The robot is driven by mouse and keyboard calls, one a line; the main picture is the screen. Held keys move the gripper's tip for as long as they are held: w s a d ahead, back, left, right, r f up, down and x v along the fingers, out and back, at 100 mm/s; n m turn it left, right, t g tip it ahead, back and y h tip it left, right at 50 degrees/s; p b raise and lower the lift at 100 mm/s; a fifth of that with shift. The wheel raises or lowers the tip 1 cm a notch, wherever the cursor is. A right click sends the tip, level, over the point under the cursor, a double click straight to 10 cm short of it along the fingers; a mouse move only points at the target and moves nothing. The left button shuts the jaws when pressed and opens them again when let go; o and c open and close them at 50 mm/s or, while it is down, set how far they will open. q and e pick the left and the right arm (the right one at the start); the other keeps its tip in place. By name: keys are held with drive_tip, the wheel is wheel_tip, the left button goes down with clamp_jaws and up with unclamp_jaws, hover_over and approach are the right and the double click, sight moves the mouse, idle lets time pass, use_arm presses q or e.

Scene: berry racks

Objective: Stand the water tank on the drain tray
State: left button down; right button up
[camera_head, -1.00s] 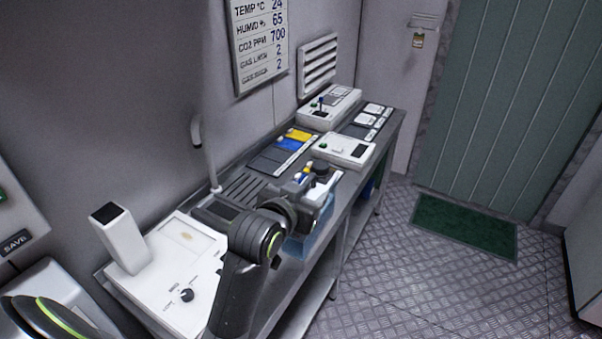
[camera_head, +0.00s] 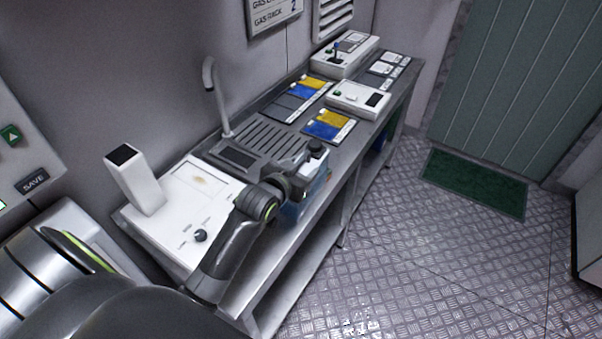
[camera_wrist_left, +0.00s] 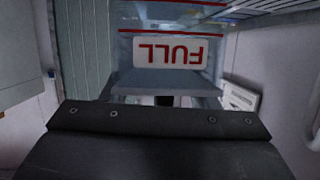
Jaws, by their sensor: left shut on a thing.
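My left gripper (camera_head: 299,176) is shut on the water tank (camera_head: 318,189), a see-through bluish box with a dark cap. In the head view the gripper and forearm hide part of the tank. It is at the bench's front edge, in front of the drain tray. The left wrist view shows the tank (camera_wrist_left: 166,80) close up, with red lines and a FULL label upside down in the picture. The drain tray (camera_head: 262,139) is a grey slatted plate at the back of the bench. I see nothing standing on it. My right gripper is not in view.
A tap (camera_head: 214,95) rises behind the tray. A white panel with a knob (camera_head: 185,215) and a white post (camera_head: 135,180) stand to its left. Blue and yellow cards (camera_head: 330,125) and white control boxes (camera_head: 358,100) lie to its right. The floor in front is clear.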

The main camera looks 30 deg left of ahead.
use_arm(q)
drive_tip(key=shift+f, duration=1.35)
drive_tip(key=c, duration=0.8)
unclamp_jaws()
drive_tip(key=shift+f, duration=0.15)
drive_tip(key=shift+c, duration=0.2)
drive_tip(key=o, duration=0.3)
drive_tip(key=shift+o, duration=0.2)
